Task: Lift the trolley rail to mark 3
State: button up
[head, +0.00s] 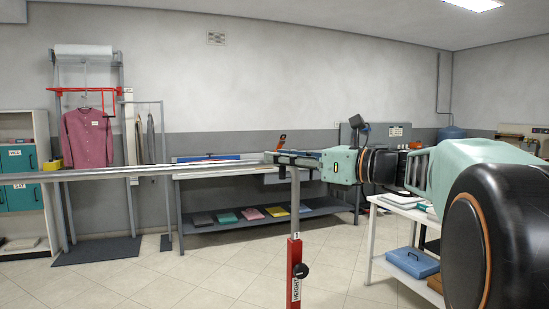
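The trolley rail (150,171) is a long grey bar that crosses the view from the left edge to the top of a slim grey post (295,205). The post stands in a red sleeve (295,262) with a HEIGHT label and a black knob (301,271) on its right side. A small tag at the sleeve's top appears to read 1; no mark 3 is legible. My gripper (284,158) points left at the rail's right end, over the post. Its dark fingers overlap the rail there, and their closure is too small to tell.
A pink shirt (86,138) hangs from a red bar at the left. A bench (176,174) with folded cloths on its lower shelf stands behind the rail. A white table (410,209) with a blue box (412,262) is at the right. Floor around the post looks clear.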

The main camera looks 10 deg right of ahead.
jog(key=shift+c, duration=0.2)
grip_shut()
jog(key=shift+r, duration=0.1)
